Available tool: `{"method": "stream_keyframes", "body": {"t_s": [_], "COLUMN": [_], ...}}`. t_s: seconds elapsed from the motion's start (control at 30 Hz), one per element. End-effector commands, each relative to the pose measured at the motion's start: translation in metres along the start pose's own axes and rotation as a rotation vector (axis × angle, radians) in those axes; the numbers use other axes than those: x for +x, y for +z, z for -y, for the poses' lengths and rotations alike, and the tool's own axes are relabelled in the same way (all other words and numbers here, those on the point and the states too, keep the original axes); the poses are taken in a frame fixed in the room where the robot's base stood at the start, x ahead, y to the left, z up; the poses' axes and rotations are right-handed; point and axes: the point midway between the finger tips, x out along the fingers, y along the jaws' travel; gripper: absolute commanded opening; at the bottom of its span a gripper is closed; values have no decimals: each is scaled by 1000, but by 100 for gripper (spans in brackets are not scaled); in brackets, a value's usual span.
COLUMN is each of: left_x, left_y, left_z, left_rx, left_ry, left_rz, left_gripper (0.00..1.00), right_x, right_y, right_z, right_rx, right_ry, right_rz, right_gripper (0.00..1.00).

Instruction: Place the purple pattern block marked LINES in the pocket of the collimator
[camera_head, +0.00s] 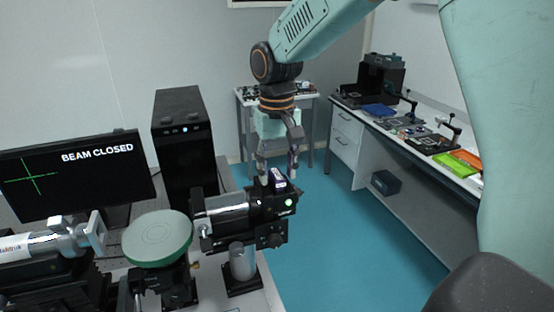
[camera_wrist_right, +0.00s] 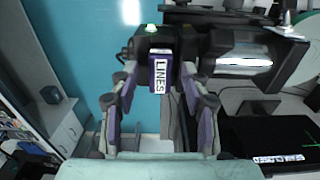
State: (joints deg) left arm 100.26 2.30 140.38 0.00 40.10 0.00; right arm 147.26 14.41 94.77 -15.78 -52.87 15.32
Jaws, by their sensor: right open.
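The purple block marked LINES (camera_wrist_right: 160,75) stands in the pocket at the top of the black collimator (camera_head: 264,205), its white label facing my right wrist camera. In the head view the purple block (camera_head: 278,180) shows as a small dark piece with a pale label sticking up from the housing. How deep it sits, I cannot tell. My right gripper (camera_head: 277,166) is open just above the collimator, pointing down. In the right wrist view its fingers (camera_wrist_right: 160,71) are spread on both sides of the block, with gaps visible. My left gripper is not in view.
A green light glows on the collimator. A green round disc (camera_head: 157,238) stands left of it, and a monitor (camera_head: 77,175) reads BEAM CLOSED. A black computer tower (camera_head: 183,135) stands behind. A side bench (camera_head: 410,135) at right holds green and orange trays. Blue floor lies between.

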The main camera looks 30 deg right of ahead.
Motion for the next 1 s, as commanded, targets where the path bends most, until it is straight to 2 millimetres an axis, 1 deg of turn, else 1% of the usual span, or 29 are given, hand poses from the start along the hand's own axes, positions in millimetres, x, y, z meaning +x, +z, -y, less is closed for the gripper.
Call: {"method": "stream_keyframes", "body": {"t_s": [0.17,0.4,0.5,0.6,0.7,0.8,1.0], "left_x": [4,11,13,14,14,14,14], "left_y": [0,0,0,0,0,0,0], "left_z": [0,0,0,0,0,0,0], "left_rx": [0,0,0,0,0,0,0], "left_ry": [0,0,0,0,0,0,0], "left_rz": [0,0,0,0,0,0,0], "left_gripper": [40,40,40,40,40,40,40], "right_x": [-22,-72,-90,-105,-115,-120,-122], "right_y": [-2,-1,-1,-1,-1,0,0], "right_z": [0,0,0,0,0,0,0], "right_rx": [1,0,1,0,0,-1,0], "right_ry": [-1,-1,0,0,0,0,0], "right_rz": [-7,-7,-5,-4,-2,-2,-1], "right_gripper": [46,46,46,46,46,46,46]}}
